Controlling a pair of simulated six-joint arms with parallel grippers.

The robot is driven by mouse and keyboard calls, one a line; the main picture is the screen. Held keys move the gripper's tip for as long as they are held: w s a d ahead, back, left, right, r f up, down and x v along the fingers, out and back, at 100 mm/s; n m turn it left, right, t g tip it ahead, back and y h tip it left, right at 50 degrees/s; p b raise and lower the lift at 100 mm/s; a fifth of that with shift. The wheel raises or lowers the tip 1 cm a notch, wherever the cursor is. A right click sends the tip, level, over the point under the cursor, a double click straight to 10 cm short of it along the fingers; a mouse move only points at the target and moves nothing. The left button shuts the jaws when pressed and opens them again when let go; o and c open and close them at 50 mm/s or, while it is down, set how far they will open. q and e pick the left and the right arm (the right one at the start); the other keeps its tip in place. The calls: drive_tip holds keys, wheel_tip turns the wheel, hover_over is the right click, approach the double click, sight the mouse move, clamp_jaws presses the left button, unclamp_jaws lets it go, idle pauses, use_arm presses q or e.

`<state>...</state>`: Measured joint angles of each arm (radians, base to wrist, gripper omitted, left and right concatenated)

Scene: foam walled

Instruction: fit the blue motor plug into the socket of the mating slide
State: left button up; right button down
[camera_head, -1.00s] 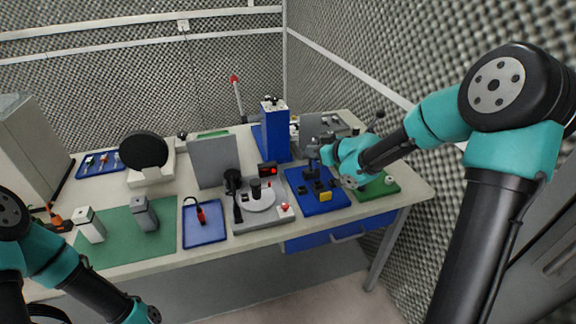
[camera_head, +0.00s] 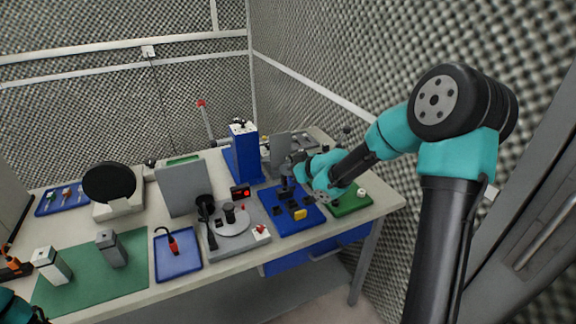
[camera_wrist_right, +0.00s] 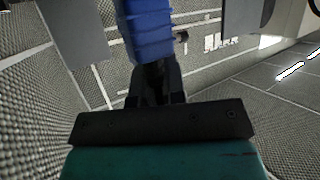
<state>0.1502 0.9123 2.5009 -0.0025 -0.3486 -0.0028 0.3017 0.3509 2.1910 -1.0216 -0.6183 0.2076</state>
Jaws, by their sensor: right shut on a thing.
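My right gripper (camera_head: 290,178) reaches in from the right, low over the back of a blue board (camera_head: 270,228). The board carries small black fittings (camera_head: 281,208) and a yellow block (camera_head: 300,214); I cannot tell which fitting is the mating slide's socket. In the right wrist view the dark fingers (camera_wrist_right: 156,85) are closed together. The blue motor plug is too small or hidden to make out in the head view.
A tall blue tower (camera_head: 243,160) and grey upright panels (camera_head: 184,188) stand behind the board. A grey turntable unit (camera_head: 240,243) sits at its left, a green board (camera_head: 351,208) at its right. A blue tray (camera_head: 172,268) and green mat (camera_head: 80,292) lie farther left.

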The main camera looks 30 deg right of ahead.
sight(294, 186)
drive_tip(key=shift+f, duration=2.2)
drive_tip(key=shift+f, duration=1.45)
drive_tip(key=c, duration=1.1)
unclamp_jaws()
drive_tip(key=v, duration=1.7)
drive_tip(key=shift+s+r, duration=0.25)
